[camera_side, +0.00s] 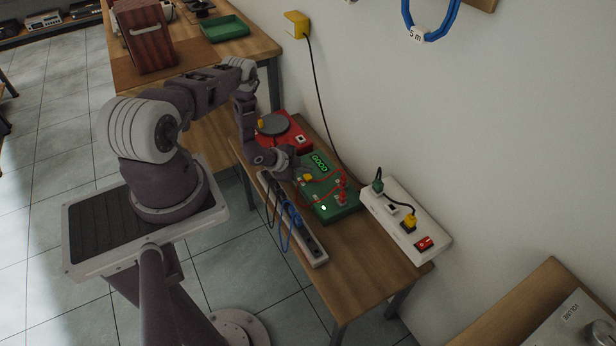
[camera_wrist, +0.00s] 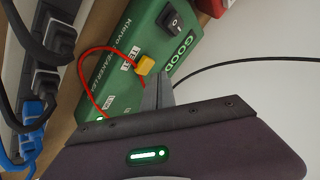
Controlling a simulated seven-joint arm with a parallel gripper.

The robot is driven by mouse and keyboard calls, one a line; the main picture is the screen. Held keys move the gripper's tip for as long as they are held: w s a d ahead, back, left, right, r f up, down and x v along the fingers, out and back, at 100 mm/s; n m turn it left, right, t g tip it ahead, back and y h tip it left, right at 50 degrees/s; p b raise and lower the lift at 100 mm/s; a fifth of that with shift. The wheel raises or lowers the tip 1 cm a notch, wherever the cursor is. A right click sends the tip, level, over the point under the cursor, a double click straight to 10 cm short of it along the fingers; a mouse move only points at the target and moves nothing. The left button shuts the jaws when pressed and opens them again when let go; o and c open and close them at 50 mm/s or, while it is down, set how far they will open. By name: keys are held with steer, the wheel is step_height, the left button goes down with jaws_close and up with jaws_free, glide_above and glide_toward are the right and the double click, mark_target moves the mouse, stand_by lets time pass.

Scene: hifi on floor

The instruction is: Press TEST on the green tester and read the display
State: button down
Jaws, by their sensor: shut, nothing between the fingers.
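The green tester (camera_side: 322,207) lies on the narrow wooden bench. Its display (camera_side: 320,163) is lit green and reads GOOD; in the wrist view the display (camera_wrist: 182,50) also reads GOOD, turned sideways. In the side view my gripper (camera_side: 301,172) is low over the tester's left side.
A red lead (camera_wrist: 83,75) loops over the tester. A black rocker switch (camera_wrist: 172,19) is at its far end. A power strip (camera_side: 310,243) with black and blue plugs runs along the left. A red device (camera_side: 293,135) stands behind, a white socket box (camera_side: 405,221) to the right.

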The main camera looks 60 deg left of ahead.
steer(key=shift+r, duration=2.5)
step_height(320, 180, up, 6)
glide_above(306, 178)
steer(key=w+a, duration=0.2)
steer(key=w, duration=0.2)
steer(key=w+r+n+g+y, duration=0.15)
steer(key=w+r, duration=0.25)
steer(key=r, duration=1.2)
steer(key=s+d+r+n+y, duration=0.1)
steer(key=d+r, duration=0.3)
steer(key=r, duration=0.3)
steer(key=d+r+n, duration=0.1)
steer(key=d+r, duration=0.2)
steer(key=r, duration=0.4)
steer(key=s+d+r+n+g+h, duration=0.1)
steer(key=s+d+r+n, duration=0.2)
steer(key=s+d+r, duration=1.15)
steer(key=s+d+h, duration=0.1)
steer(key=s+d, duration=0.3)
steer(key=s, duration=0.4)
steer(key=s+d+n+g+h, duration=0.1)
steer(key=s+d, duration=0.4)
steer(key=s, duration=0.4)
steer(key=shift+d+f, duration=0.2)
steer(key=shift+f, duration=0.1)
